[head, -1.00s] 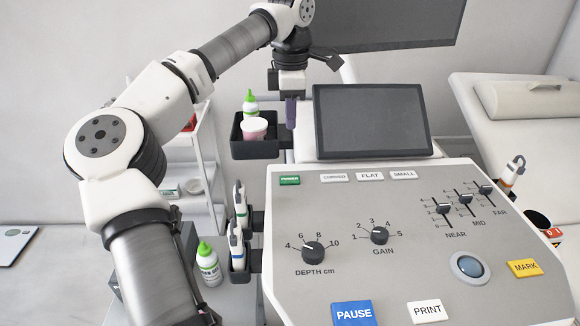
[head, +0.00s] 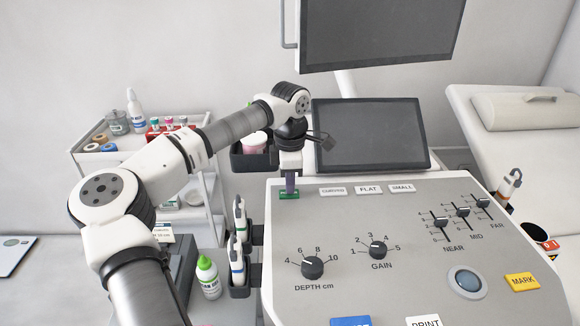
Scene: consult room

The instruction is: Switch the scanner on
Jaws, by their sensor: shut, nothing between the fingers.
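The scanner's sloped grey control panel (head: 340,220) fills the lower right of the head view. Its green power key (head: 289,195) is at the panel's upper left corner. My gripper (head: 290,188) is shut and points down at the key, its tips over it and hiding its upper part. I cannot tell whether the tips touch or press it. The scanner's small screen (head: 370,136) behind the panel is dark. The large monitor (head: 378,30) above it is dark too.
White keys marked CURVED (head: 332,191), FLAT (head: 368,189) and SMALL (head: 402,188) lie right of the power key. Probes (head: 238,250) stand in holders on the panel's left side, beside a green-capped bottle (head: 208,277). A trolley (head: 185,150) stands behind my arm.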

